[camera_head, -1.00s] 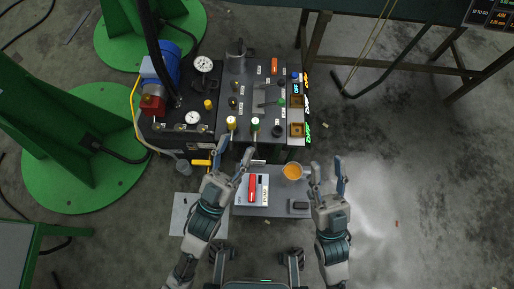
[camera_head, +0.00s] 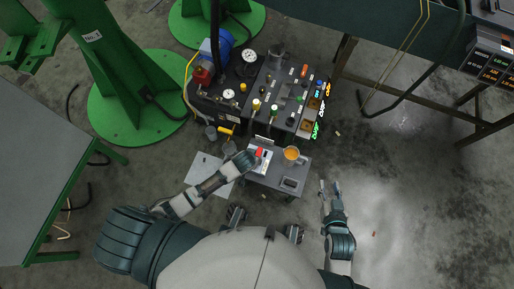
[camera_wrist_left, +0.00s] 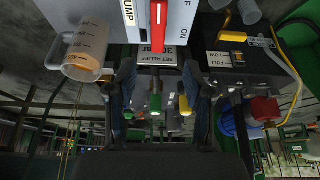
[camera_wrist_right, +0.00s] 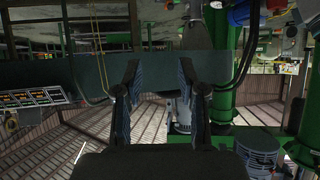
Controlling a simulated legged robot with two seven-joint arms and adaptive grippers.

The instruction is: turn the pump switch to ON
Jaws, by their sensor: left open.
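The pump switch box (camera_head: 264,160), white with a red lever (camera_head: 259,152), stands on the small grey cart. My left gripper (camera_head: 250,157) is at the box's left side in the head view and partly covers it. In the left wrist view, the box (camera_wrist_left: 180,22) fills the top, with "PUMP" and "ON" lettering. Its red lever (camera_wrist_left: 158,25) lies above the gap between the open fingers (camera_wrist_left: 158,80); I cannot tell whether they touch it. My right gripper (camera_head: 329,187) is open and empty, right of the cart; its spread fingers also show in the right wrist view (camera_wrist_right: 161,78).
A beaker of orange liquid (camera_head: 291,153) stands on the grey cart (camera_head: 268,182), right of the switch box. The black control panel (camera_head: 275,95) with gauges and valves is behind. Green stands (camera_head: 120,115) are at left. Floor right of the cart is clear.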

